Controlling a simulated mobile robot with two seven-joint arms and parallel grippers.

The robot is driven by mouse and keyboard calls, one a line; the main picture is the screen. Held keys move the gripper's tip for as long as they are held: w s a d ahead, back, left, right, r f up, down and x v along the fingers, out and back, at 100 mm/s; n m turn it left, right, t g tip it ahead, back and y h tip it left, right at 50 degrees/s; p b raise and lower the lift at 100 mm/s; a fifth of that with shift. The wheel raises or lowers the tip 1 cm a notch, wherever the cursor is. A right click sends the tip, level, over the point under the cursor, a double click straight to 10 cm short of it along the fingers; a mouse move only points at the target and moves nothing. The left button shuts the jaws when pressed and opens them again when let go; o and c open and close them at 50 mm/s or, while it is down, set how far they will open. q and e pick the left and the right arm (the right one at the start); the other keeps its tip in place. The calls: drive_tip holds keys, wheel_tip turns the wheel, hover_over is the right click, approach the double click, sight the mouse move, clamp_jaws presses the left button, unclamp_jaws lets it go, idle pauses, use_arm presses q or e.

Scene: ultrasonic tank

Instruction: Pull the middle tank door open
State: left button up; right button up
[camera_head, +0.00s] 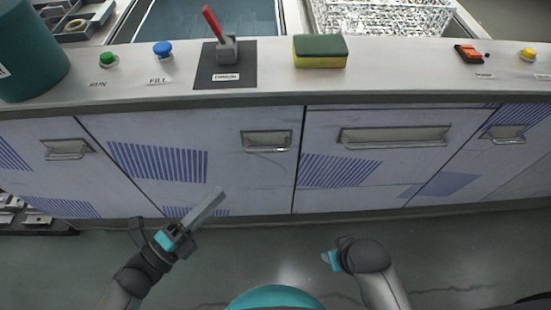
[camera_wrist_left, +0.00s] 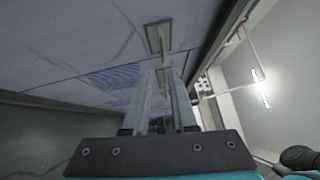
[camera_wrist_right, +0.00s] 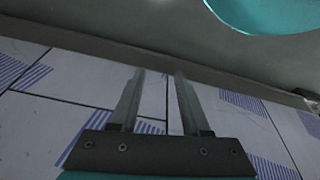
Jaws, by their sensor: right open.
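The tank front has several pale doors with blue stripes. The door left of centre (camera_head: 180,140) has a recessed metal handle (camera_head: 267,140) near its upper right corner. The wider panel (camera_head: 400,175) beside it has a long handle (camera_head: 393,138). I cannot tell for certain which is the middle door; both look closed. My left gripper (camera_head: 215,202) is in front of and below the left-of-centre door's handle. In the left wrist view its fingers are apart and empty, with a handle (camera_wrist_left: 158,37) beyond the tips. My right gripper (camera_wrist_right: 158,75) is open and empty, low before the wide panel.
The ledge above the doors carries a red lever (camera_head: 213,22), a blue button (camera_head: 162,48), a green button (camera_head: 108,59), a sponge (camera_head: 320,50) and an orange switch (camera_head: 468,53). A teal bin (camera_head: 30,50) stands at left. The floor before the doors is clear.

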sight(266, 149)
use_arm(q)
drive_tip(key=shift+m+g+h, duration=0.3)
drive_tip(key=b+x, duration=0.2)
drive_tip(key=x, duration=1.3)
drive_tip(key=shift+d+r, duration=0.2)
use_arm(e)
drive_tip(key=shift+t, duration=0.4)
drive_tip(key=r, duration=0.1)
drive_tip(key=w+r, duration=0.1)
drive_tip(key=r, duration=0.3)
drive_tip(key=shift+w+a+r, duration=0.1)
drive_tip(key=shift+w, duration=0.15)
use_arm(q)
clamp_jaws()
